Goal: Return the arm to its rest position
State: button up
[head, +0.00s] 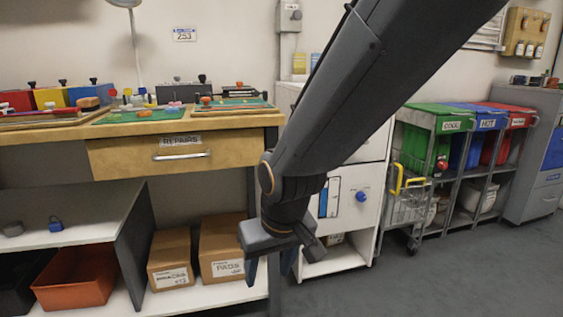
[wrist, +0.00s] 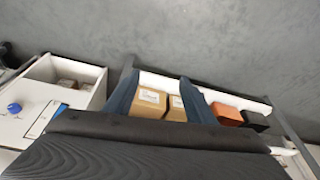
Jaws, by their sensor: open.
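My arm (head: 365,85) reaches from the top right of the head view down to the middle. My gripper (head: 270,273) hangs at its lower end, pointing down in front of the bench's right end. The jaws are apart with nothing between them. In the wrist view my gripper (wrist: 158,80) shows two blue fingers spread wide. Cardboard boxes show in the gap behind them, apart from the fingers.
A workbench with a REPAIRS drawer (head: 180,150) stands at left. Below are cardboard boxes (head: 222,250) and an orange bin (head: 75,278). A white cabinet (head: 335,256) stands behind my arm. A wire trolley (head: 405,210) and lidded bins stand right. The right floor (head: 450,280) is clear.

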jog(key=s+d+n+g, duration=0.1)
jog(key=s+g, duration=0.2)
jog(key=s, duration=1.3)
jog(key=d+r+m+h+p, duration=0.1)
jog(key=d+r+m+p, duration=0.2)
jog(key=d+r+p, duration=0.7)
jog(key=d+r+m+p, duration=0.3)
jog(key=d+r+p, duration=0.8)
jog(key=r+p, duration=0.6)
jog(key=p, duration=0.5)
jog(key=shift+s+h, duration=0.15)
jog(key=shift+h, duration=0.25)
jog(key=shift+a, duration=0.1)
dwell(2.7)
